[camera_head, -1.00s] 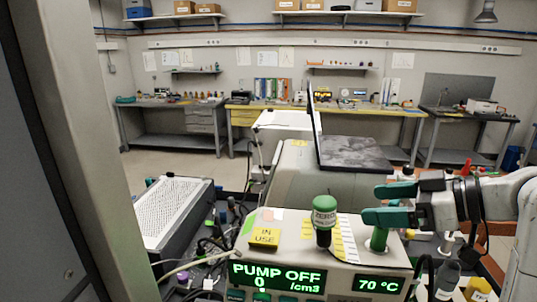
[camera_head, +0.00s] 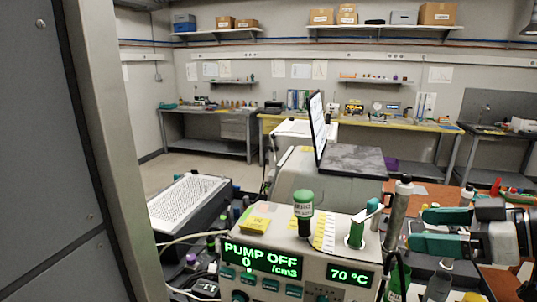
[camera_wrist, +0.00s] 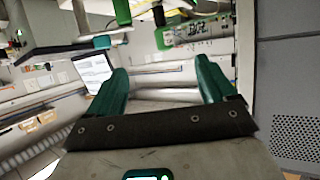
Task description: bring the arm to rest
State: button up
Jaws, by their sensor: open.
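My gripper (camera_head: 420,229) is at the right of the head view, with its two green fingers apart and nothing between them. The fingers point left, toward the particle classifier (camera_head: 290,262), whose display reads "PUMP OFF", 0 /cm3 and 70 °C. A gap shows between the fingertips and the green post (camera_head: 356,235) on the classifier's top. A grey metal tube (camera_head: 397,212) stands upright close to the fingertips; I cannot tell whether they touch. In the wrist view the open fingers (camera_wrist: 162,72) are also empty.
A green-capped black bottle (camera_head: 303,215) and a yellow "IN USE" sign (camera_head: 255,223) are on the classifier. A laptop (camera_head: 350,160) stands behind it. A white-topped box (camera_head: 188,203) is at left. A large grey panel (camera_head: 60,150) fills the left edge.

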jog(key=s+a+f+m+g+h, duration=0.1)
jog(key=s+f+m+g+h, duration=0.3)
jog(key=f, duration=0.9)
jog(key=s+a+f+m+t, duration=0.1)
jog(key=s+a+f+m, duration=0.3)
jog(key=f, duration=1)
jog(key=s+d+f+g+h, duration=0.1)
jog(key=s+f+h, duration=0.1)
jog(key=s+f, duration=0.2)
jog(key=s+d+f+m+g+h, duration=0.1)
jog(key=s+f, duration=0.4)
jog(key=s, duration=0.6)
jog(key=s+d+f+g+h, duration=0.2)
jog(key=s+d+f+g, duration=0.1)
jog(key=s, duration=0.5)
jog(key=shift+s+d+f+m+h, duration=0.2)
jog(key=shift+f+m+h, duration=0.2)
jog(key=shift+f, duration=0.35)
jog(key=shift+w, duration=0.1)
jog(key=shift+c, duration=0.3)
